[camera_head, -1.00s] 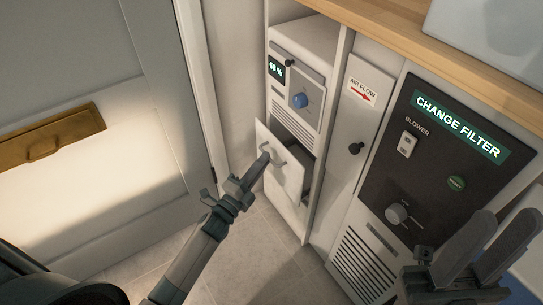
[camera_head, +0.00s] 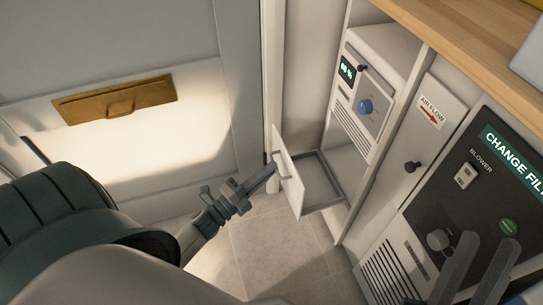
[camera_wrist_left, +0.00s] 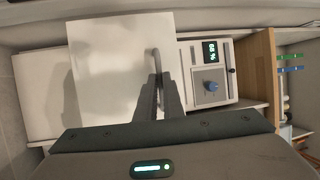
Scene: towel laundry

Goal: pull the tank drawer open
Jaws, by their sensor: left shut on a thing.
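The tank drawer (camera_head: 291,189) is pulled out of the lower part of the white unit in the head view, with its open-topped inside showing behind the front panel. My left gripper (camera_head: 268,173) is shut on the drawer's handle (camera_head: 283,166). In the left wrist view the white drawer front (camera_wrist_left: 105,75) faces me, and the fingers (camera_wrist_left: 158,88) close on the handle (camera_wrist_left: 156,60). My right gripper (camera_head: 478,270) is at the lower right, its two fingers apart and nothing seen between them.
Above the drawer is a control panel with a blue knob (camera_head: 365,107) and a small display (camera_head: 347,69). To the right is a dark blower panel (camera_head: 470,215) under a wooden counter (camera_head: 470,50). A grey door (camera_head: 185,140) with a brass plate stands left. Tiled floor lies below.

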